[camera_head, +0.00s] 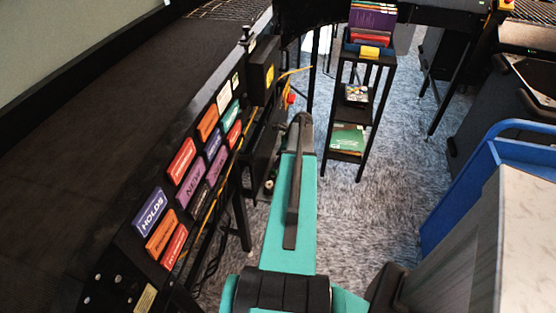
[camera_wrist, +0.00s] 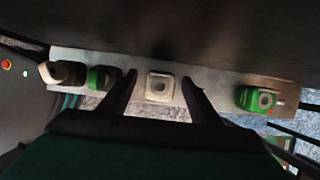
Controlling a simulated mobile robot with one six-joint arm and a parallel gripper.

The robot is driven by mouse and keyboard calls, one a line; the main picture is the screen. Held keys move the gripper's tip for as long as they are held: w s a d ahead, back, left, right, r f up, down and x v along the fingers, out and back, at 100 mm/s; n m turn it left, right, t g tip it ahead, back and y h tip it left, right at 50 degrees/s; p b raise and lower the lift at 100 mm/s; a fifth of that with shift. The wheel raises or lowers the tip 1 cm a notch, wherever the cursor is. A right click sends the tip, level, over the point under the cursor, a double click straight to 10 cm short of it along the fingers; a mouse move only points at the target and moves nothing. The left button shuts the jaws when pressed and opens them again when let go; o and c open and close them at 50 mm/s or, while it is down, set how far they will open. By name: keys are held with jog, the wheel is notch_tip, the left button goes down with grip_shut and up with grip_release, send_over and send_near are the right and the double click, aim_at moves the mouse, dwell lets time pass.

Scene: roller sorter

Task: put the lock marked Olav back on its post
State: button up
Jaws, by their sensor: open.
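In the wrist view a pale grey plate (camera_wrist: 220,88) runs across the picture. A square whitish piece (camera_wrist: 160,87) with a round grey centre sits at its middle. Green lock-like blocks sit to the left (camera_wrist: 100,77) and the right (camera_wrist: 257,99) on the plate. A pale rounded piece (camera_wrist: 62,72) is at the left end. My gripper (camera_wrist: 158,79) is open, its dark fingers on either side of the square piece, with nothing seen held. No name is readable, so I cannot tell which piece is the Olav lock or which post is its own.
In the head view a sloped panel of coloured labels (camera_head: 188,185) stands left, beside a dark belt (camera_head: 110,110). A black shelf stand (camera_head: 345,155) with books is behind. A blue-edged cart (camera_head: 470,180) stands right. Grey carpet between them is open.

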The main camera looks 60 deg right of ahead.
jog(key=b+v, duration=0.1)
jog(key=v, duration=1.2)
jog(key=shift+r+b, duration=0.35)
jog(key=shift+b, duration=0.05)
jog(key=shift+r, duration=0.1)
